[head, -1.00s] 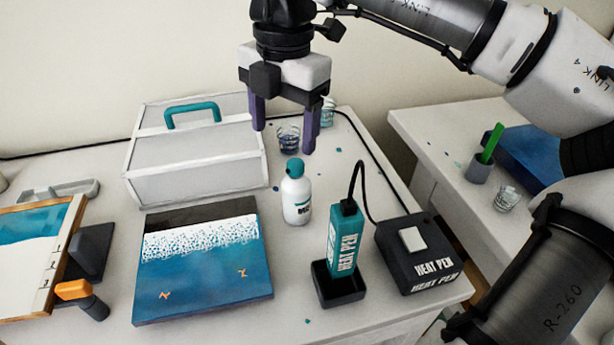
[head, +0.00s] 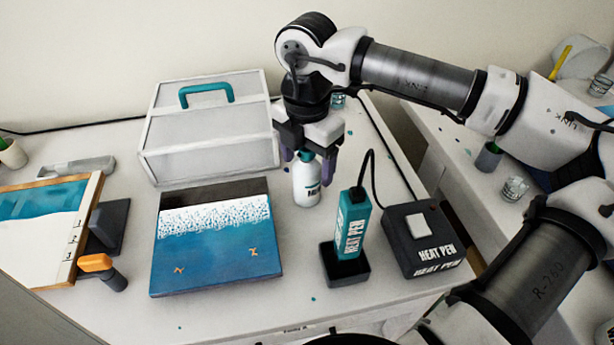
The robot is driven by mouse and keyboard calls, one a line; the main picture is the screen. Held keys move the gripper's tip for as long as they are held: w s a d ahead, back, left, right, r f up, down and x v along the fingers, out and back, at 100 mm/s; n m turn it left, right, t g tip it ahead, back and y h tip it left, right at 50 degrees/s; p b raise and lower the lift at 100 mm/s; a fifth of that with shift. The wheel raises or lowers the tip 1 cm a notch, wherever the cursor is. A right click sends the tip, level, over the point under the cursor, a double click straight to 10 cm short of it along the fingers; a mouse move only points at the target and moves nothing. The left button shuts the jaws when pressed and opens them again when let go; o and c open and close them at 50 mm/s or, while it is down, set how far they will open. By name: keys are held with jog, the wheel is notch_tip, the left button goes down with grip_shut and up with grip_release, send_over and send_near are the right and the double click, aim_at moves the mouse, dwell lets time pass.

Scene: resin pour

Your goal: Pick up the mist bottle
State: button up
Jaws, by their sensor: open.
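The mist bottle (head: 307,186) is a small white bottle with a teal cap and dark lettering. It stands upright on the white table, between the blue painted panel and the heat pen. My gripper (head: 307,168) points down at the bottle, with its purple fingers around the height of the cap. The jaws are open and the bottle's top shows between the two fingers. I cannot tell whether either finger touches it. The upper part of the bottle is partly hidden by the gripper.
The teal heat pen (head: 352,225) stands in its black holder right of the bottle, beside its black control box (head: 420,238) and cable. The blue seascape panel (head: 217,245) lies to the left. A white case (head: 208,130) with a teal handle stands behind. The front table strip is clear.

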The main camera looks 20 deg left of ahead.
jog(key=shift+f, duration=0.85)
jog(key=shift+c, duration=0.4)
jog(key=c, duration=1.3)
jog(key=shift+o, duration=0.2)
jog(key=shift+r, duration=0.1)
notch_tip(320, 180, up, 28)
jog(key=p, duration=0.2)
